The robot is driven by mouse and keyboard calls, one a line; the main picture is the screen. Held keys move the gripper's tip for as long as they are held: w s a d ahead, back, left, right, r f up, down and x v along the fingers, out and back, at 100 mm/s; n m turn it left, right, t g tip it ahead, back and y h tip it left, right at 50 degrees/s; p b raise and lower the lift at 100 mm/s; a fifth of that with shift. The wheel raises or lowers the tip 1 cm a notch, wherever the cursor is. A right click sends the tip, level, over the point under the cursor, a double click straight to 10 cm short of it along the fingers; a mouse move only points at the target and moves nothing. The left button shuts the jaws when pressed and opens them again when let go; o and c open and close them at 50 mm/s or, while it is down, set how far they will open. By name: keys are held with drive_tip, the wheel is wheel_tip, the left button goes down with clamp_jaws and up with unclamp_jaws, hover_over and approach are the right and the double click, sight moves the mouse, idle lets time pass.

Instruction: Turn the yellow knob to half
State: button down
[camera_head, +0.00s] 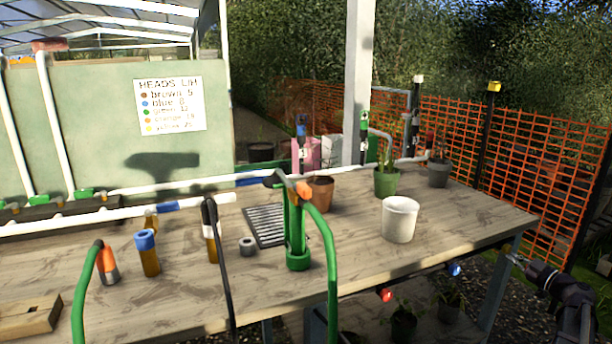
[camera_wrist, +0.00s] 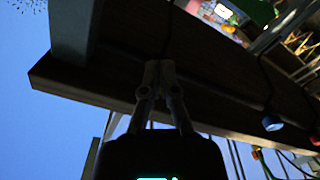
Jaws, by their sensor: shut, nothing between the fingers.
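My gripper (camera_head: 514,259) is shut and empty, off the right end of the bench near its front leg. In the wrist view its fingers (camera_wrist: 159,68) lie together in front of the dark bench edge; whether they touch it I cannot tell. A yellow block (camera_head: 494,86) caps a black post by the fence in the head view; I cannot tell whether it turns. A small orange-yellow piece (camera_wrist: 257,154) shows low right in the wrist view, too dark to identify.
A blue knob (camera_head: 454,269) and a red knob (camera_head: 386,295) sit under the bench's front edge. The wooden bench (camera_head: 455,222) carries a white pot (camera_head: 400,219), a green pump-like stand (camera_head: 298,258) and plant pots. An orange mesh fence (camera_head: 555,165) stands behind.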

drive_tip(key=shift+s+a+f, duration=0.1)
drive_tip(key=shift+a, duration=0.25)
idle(0.5)
drive_tip(key=shift+f+b, duration=0.4)
drive_tip(key=shift+b, duration=0.05)
drive_tip(key=shift+s+d, duration=0.1)
drive_tip(key=shift+s, duration=0.05)
drive_tip(key=shift+v, duration=2.85)
